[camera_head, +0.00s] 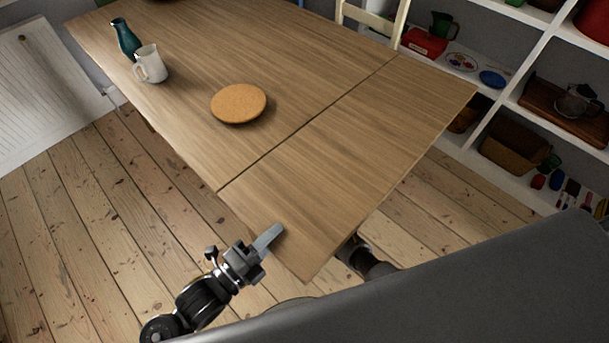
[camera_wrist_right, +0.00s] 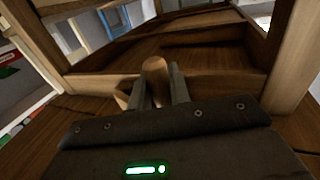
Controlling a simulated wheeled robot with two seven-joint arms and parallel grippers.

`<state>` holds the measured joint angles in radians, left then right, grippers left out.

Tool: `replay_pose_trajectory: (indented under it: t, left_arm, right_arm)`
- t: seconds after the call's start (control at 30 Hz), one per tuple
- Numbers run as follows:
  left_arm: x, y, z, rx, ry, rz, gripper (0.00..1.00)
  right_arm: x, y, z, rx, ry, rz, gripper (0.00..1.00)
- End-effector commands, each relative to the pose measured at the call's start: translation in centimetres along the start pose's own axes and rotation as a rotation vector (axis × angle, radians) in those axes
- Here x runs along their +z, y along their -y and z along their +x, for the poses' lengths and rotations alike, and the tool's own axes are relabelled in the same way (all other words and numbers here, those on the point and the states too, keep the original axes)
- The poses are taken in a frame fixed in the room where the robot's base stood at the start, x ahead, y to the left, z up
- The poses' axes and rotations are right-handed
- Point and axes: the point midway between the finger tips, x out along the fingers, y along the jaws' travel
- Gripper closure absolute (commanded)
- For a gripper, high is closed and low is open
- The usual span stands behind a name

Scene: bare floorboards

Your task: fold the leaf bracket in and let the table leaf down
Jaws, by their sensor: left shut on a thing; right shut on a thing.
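The wooden table leaf (camera_head: 365,135) is up, level with the table top (camera_head: 215,55), with a thin dark seam between them. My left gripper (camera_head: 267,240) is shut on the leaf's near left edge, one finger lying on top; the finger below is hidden. My right arm reaches under the leaf, and the leaf hides its gripper in the head view. In the right wrist view my right gripper (camera_wrist_right: 160,85) is shut on a round wooden peg (camera_wrist_right: 154,68). The peg stands at a wooden bar (camera_wrist_right: 215,84), apparently the leaf bracket, beneath the table.
A teal bottle (camera_head: 125,40), a white jug (camera_head: 150,65) and a round cork mat (camera_head: 238,103) stand on the fixed top, off the leaf. A chair (camera_head: 372,18) is at the far side. White shelves (camera_head: 500,100) line the right.

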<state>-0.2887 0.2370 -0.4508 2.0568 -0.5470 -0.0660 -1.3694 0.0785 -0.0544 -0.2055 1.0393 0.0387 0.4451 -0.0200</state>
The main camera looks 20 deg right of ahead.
Motion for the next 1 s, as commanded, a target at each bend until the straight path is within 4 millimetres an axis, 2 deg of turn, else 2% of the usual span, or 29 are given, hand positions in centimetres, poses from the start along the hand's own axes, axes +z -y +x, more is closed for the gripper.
replay_pose_trajectory:
  t: [0.03,1.0]
  left_arm:
    - [0.3,0.8,0.1,-0.018,0.006,0.007,0.87]
    - [0.3,0.8,0.1,-0.018,0.005,0.007,0.87]
  right_arm:
    - [-0.1,0.3,0.3,-0.002,0.000,0.001,0.98]
    - [-0.1,2.0,2.8,-0.002,0.000,0.001,0.97]
